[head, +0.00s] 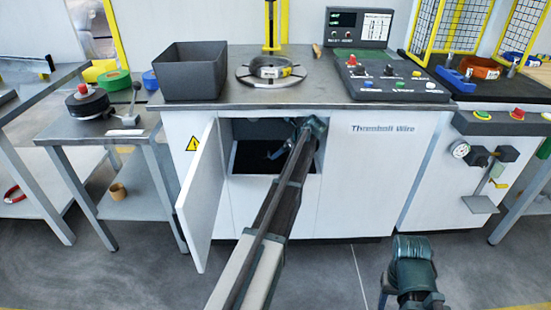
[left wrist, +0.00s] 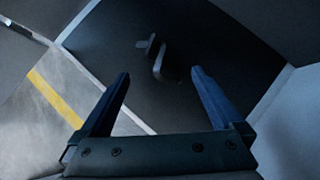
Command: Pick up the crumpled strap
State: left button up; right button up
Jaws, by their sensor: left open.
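A small dark, bent piece that looks like the crumpled strap (left wrist: 160,66) lies on a dark surface inside the cabinet. In the left wrist view it is beyond my fingertips and roughly between their lines, apart from both. My left gripper (left wrist: 159,76) is open and empty. In the head view my left arm reaches into the cabinet opening, and the left gripper (head: 275,154) shows partly there, angled down to the left. The strap cannot be made out in the head view. Part of my right arm shows at the lower right, but its fingers do not.
The white cabinet door (head: 198,198) stands open left of the opening. The opening's walls are close around my left gripper. On the worktop above are a dark bin (head: 190,78), a round turntable (head: 270,72) and a control panel (head: 388,80).

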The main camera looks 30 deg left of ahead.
pick_arm(q)
jog(key=b+x, duration=0.4)
jog(key=x, duration=0.1)
jog(key=shift+f, duration=0.15)
jog(key=shift+c, duration=0.4)
grip_shut()
jog(key=shift+r, duration=0.25)
